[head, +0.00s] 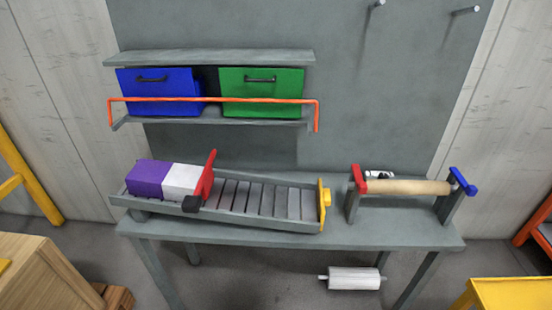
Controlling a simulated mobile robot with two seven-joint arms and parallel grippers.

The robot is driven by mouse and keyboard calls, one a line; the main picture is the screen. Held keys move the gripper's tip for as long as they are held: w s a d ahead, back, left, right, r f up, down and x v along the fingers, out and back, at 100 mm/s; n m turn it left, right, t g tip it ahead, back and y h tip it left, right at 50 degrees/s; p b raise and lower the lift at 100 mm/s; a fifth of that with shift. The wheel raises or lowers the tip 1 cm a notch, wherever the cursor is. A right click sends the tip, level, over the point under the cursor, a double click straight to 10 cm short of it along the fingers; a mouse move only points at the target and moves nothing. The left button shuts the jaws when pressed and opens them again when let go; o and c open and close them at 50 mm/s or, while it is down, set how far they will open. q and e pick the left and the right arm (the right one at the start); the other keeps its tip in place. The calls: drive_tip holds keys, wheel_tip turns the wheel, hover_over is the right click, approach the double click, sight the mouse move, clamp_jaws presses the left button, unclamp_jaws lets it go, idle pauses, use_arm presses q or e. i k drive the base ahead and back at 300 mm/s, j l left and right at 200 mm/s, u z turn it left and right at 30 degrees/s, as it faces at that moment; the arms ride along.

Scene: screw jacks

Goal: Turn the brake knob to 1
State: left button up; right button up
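No knob carries a readable label or number, so I cannot tell which is the brake knob or its setting. On the bench, a roll stand (351,209) holds a tan roll (408,187) lying level between two grey posts. A red part (358,180) sits at its left post and a blue knob-like part (463,182) at its right post. Neither of my grippers is in view.
The slatted grey tray (270,222) holds a purple block (147,178) and a white block (181,181) against a red plate (207,178). Blue (158,85) and green (262,92) bins stand on a shelf behind an orange rail (215,100). A white roller (353,279) shows below the bench.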

sight(382, 175)
drive_tip(key=z, duration=1.65)
drive_tip(key=i+j, duration=0.15)
drive_tip(key=i, duration=0.2)
drive_tip(key=i+j, duration=0.2)
drive_tip(key=i, duration=0.15)
drive_tip(key=i+j+z, duration=0.15)
drive_tip(key=k+j+z, duration=0.15)
drive_tip(key=i+l+u, duration=0.3)
drive_tip(key=k+j, duration=0.05)
drive_tip(key=j, duration=0.05)
